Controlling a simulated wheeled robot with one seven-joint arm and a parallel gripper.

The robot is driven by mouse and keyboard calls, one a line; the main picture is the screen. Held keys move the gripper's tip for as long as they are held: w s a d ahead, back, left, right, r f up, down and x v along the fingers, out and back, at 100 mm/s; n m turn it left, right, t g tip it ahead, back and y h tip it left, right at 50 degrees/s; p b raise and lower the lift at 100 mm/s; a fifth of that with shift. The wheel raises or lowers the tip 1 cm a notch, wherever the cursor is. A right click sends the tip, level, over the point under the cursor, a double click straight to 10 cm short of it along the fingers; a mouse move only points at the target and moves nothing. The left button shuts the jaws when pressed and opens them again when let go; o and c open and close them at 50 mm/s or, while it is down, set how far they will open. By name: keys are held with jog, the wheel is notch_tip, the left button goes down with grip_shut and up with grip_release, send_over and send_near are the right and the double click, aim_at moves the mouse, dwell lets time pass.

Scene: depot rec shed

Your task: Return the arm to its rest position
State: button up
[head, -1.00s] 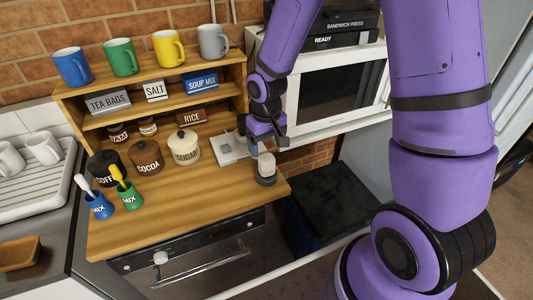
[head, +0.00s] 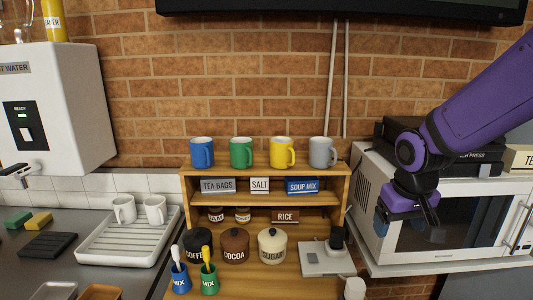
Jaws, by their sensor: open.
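My purple arm comes in from the right in the head view. My gripper (head: 408,221) hangs from it in front of the microwave's (head: 458,225) left side, to the right of the wooden shelf unit (head: 342,195). It is open, and I see nothing held between its fingers. It looks apart from the shelf things, but how near it is to the microwave front I cannot tell.
Blue (head: 202,152), green (head: 241,152), yellow (head: 281,152) and grey (head: 322,153) mugs stand on the shelf top. A pale flat device (head: 318,260) and a white-topped jar (head: 355,288) are below. A dish rack (head: 125,242) is left. A dark screen (head: 340,8) hangs above.

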jog(key=s+d+r+m+t, duration=0.1)
jog(key=s+d+r+t, duration=0.2)
jog(key=s+r, duration=1)
jog(key=s, duration=0.3)
jog(key=shift+y, duration=0.3)
